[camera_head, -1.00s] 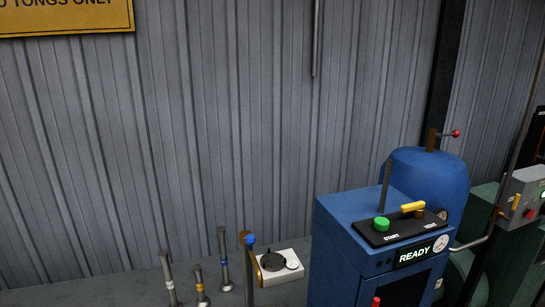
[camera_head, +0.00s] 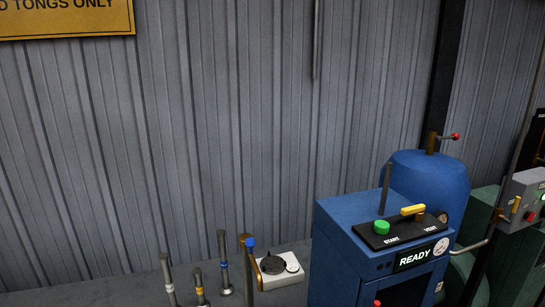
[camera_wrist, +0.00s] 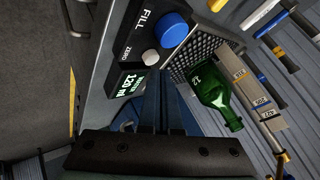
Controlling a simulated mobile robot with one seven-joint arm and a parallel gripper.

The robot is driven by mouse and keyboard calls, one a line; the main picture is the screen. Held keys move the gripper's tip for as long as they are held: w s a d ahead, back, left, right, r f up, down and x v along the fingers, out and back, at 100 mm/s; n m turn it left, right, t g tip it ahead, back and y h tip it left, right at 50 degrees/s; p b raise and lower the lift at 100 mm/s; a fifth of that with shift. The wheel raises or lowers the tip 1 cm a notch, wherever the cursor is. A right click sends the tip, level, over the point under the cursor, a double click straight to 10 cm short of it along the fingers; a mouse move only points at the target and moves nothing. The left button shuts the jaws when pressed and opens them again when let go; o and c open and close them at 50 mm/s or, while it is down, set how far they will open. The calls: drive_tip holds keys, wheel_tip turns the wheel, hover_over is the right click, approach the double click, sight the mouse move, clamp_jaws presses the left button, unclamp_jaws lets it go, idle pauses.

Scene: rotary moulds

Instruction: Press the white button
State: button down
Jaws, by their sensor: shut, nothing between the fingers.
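In the wrist view, a small round white button (camera_wrist: 150,57) sits on a dark panel, beside the word ZERO. A larger blue button (camera_wrist: 174,29) labelled FILL sits just above and right of it. A lit display (camera_wrist: 129,84) on the same panel reads WATER 120 ml. My gripper (camera_wrist: 161,80) is shut and empty, its fingertips close below the white button in the picture. I cannot tell whether they touch it. The head view shows neither my gripper nor this panel.
In the wrist view, a green bottle (camera_wrist: 215,100) is against a perforated grate (camera_wrist: 205,50) right of the fingers. Several handled tools lie further right. In the head view, a blue machine (camera_head: 340,240) reads READY, with a green START button (camera_head: 382,227).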

drive_tip(key=shift+f, duration=0.1)
drive_tip(key=shift+f+b, duration=0.35)
drive_tip(key=shift+f, duration=0.05)
drive_tip(key=shift+f, duration=0.3)
idle(0.7)
drive_tip(key=shift+r, duration=0.1)
drive_tip(key=shift+r+p, duration=0.5)
drive_tip(key=shift+r, duration=0.2)
wheel_tip(320, 180, up, 6)
drive_tip(key=p, duration=0.5)
idle(0.3)
